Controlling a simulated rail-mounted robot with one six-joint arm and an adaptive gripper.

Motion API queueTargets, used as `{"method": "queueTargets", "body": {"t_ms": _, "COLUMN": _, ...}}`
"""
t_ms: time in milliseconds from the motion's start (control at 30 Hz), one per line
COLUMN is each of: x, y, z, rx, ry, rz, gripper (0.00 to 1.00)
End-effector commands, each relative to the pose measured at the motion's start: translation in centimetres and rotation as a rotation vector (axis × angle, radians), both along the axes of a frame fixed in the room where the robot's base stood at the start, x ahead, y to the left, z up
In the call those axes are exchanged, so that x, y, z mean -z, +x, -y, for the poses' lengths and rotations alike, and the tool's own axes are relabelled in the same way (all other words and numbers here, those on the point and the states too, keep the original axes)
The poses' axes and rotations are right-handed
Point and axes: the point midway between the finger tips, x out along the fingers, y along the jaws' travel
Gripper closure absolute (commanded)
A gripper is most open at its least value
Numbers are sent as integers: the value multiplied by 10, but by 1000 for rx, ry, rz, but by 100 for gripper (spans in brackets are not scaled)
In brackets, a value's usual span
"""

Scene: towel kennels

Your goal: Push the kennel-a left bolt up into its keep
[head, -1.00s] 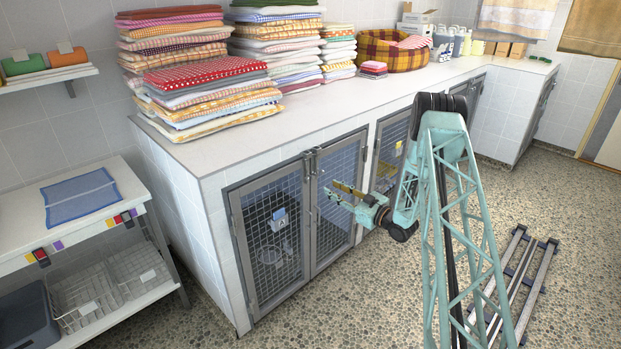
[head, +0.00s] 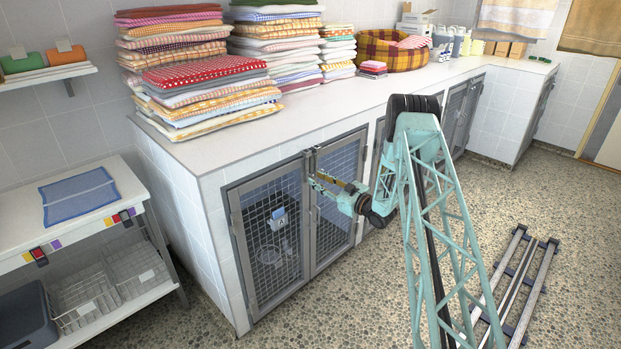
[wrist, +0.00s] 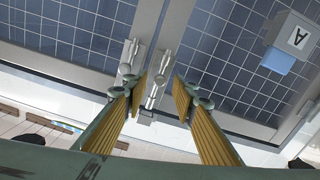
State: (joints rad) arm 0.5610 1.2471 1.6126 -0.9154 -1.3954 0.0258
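Kennel-a (head: 268,212) is the mesh double-door kennel at the counter's near end. Its "A" tag (wrist: 297,38) shows upside down in the wrist view. The left bolt (wrist: 162,70) is a metal bolt at the top of the left door, beside the seam. The right bolt (wrist: 131,54) stands beside it, outside my fingers. My gripper (wrist: 158,93) is open, with one yellow-padded finger on each side of the left bolt; I see no clear contact. In the head view my gripper (head: 316,181) is at the door tops. The keep and bolt tip are not clear.
The white counter (head: 230,155) overhangs just above the doors and carries stacked towels (head: 205,92) and a plaid pet bed (head: 392,52). A white shelf unit (head: 125,185) stands at the left. Metal rails (head: 515,285) lie on the floor at the right. The floor before the kennel is open.

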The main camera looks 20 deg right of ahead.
Motion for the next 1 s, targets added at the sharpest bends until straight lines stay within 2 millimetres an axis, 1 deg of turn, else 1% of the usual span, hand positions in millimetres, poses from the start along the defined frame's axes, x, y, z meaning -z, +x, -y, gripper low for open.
{"method": "queueTargets", "body": {"t_ms": 33, "x": 0, "y": 7, "z": -4, "rx": -2, "ry": 0, "rz": 2, "gripper": 75}}
{"method": "queueTargets", "body": {"t_ms": 200, "x": 1, "y": 26, "z": -9, "rx": 0, "ry": -1, "rz": 1, "gripper": 75}}
{"method": "queueTargets", "body": {"t_ms": 400, "x": 0, "y": 40, "z": -15, "rx": -1, "ry": 0, "rz": 1, "gripper": 75}}
{"method": "queueTargets", "body": {"t_ms": 600, "x": 0, "y": 45, "z": -16, "rx": 0, "ry": 0, "rz": 0, "gripper": 75}}
{"method": "queueTargets", "body": {"t_ms": 867, "x": 0, "y": 45, "z": -16, "rx": 0, "ry": 0, "rz": 0, "gripper": 75}}
{"method": "queueTargets", "body": {"t_ms": 1000, "x": 0, "y": 45, "z": -16, "rx": 0, "ry": 0, "rz": 0, "gripper": 87}}
